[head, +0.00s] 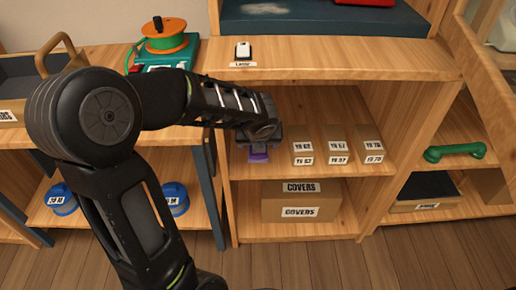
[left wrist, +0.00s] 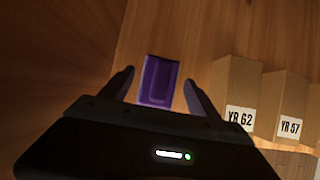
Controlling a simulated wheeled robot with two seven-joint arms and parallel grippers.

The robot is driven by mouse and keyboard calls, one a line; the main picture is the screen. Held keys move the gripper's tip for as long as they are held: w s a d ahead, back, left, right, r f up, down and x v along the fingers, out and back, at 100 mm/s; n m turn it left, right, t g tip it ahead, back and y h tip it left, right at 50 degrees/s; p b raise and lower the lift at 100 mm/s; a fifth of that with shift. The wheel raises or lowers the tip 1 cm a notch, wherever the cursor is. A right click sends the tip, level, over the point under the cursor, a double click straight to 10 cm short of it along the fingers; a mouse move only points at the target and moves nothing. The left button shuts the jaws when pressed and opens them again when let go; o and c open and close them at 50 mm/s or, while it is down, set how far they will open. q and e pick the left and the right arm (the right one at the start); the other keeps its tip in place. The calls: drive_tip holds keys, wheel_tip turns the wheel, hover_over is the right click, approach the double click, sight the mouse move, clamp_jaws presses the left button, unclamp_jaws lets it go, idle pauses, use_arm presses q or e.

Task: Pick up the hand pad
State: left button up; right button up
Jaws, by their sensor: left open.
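A purple block (left wrist: 158,72), which looks like the hand pad, rests on the middle wooden shelf. In the head view only part of the purple block (head: 257,156) shows below my gripper. My left gripper (left wrist: 157,90) is open, with one dark finger on each side of the purple block's near part. Gaps show between the block and the fingers, so it is not clamped. In the head view my left gripper (head: 259,145) reaches into the left end of the shelf. My right gripper is in neither view.
Small labelled cartons (head: 303,152) stand just right of the gripper, with the YR 62 carton (left wrist: 236,95) closest. A shelf wall rises at left. A "COVERS" box (head: 300,200) sits on the shelf below. A green handset (head: 455,151) lies in the right bay.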

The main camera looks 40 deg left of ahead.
use_arm(q)
drive_tip(key=shift+c, duration=0.4)
drive_tip(key=c, duration=1.2)
drive_tip(key=shift+r, duration=0.1)
drive_tip(key=shift+r+p, duration=0.9)
drive_tip(key=s+d+b, duration=0.7)
drive_tip(key=s+d, duration=0.4)
drive_tip(key=s, duration=0.3)
drive_tip(key=shift+s+f+b, duration=0.2)
drive_tip(key=shift+f+b, duration=0.05)
drive_tip(key=shift+b, duration=0.05)
